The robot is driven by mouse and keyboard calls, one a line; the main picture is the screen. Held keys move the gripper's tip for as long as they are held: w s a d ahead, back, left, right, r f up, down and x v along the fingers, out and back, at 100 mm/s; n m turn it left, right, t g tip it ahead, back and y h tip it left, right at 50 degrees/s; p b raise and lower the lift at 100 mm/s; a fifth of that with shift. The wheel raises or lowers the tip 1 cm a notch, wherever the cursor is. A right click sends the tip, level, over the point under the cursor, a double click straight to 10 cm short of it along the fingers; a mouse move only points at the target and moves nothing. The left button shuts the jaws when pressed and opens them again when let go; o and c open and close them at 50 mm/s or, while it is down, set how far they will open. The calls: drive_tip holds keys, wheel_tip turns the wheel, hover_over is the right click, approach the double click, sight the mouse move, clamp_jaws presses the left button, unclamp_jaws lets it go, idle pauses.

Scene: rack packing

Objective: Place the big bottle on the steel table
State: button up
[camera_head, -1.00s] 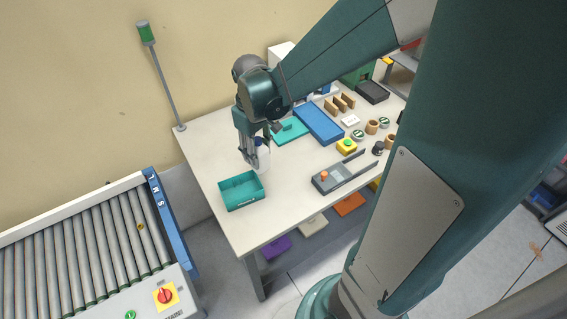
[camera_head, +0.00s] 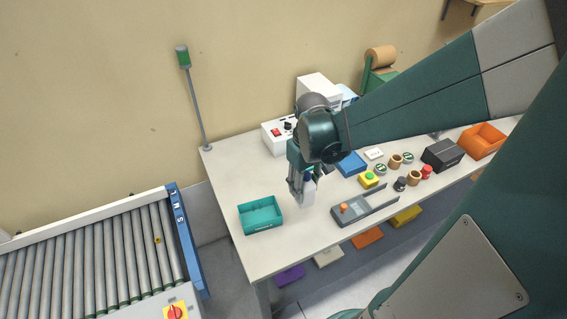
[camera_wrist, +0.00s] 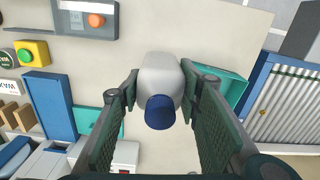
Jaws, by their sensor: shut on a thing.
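The big bottle is white (camera_head: 308,194) with a dark blue cap. My gripper (camera_head: 301,190) is shut on it, with the bottle upright over the pale workbench (camera_head: 222,177), right of the teal tray. I cannot tell whether its base touches the bench. In the wrist view, the white body (camera_wrist: 160,72) sits between the two finger pads, with the blue cap (camera_wrist: 160,112) towards me. I cannot identify a steel table in view.
The teal tray (camera_head: 260,228) stands near the bench's left front. A grey device with an orange knob (camera_head: 352,210) lies to the right. Boxes, buttons and jars stand further right and behind. A roller conveyor (camera_head: 95,255) is at left. Some bench is bare.

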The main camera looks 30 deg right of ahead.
drive_tip(key=shift+f+b, duration=0.3)
drive_tip(key=shift+f, duration=2.6)
drive_tip(key=shift+f+b, duration=0.3)
drive_tip(key=shift+f, duration=1.75)
drive_tip(key=shift+f, duration=0.2)
drive_tip(key=o, duration=1)
drive_tip(key=shift+r, duration=0.2)
drive_tip(key=shift+r+p, duration=0.75)
drive_tip(key=shift+r, duration=5.25)
drive_tip(key=shift+r, duration=0.1)
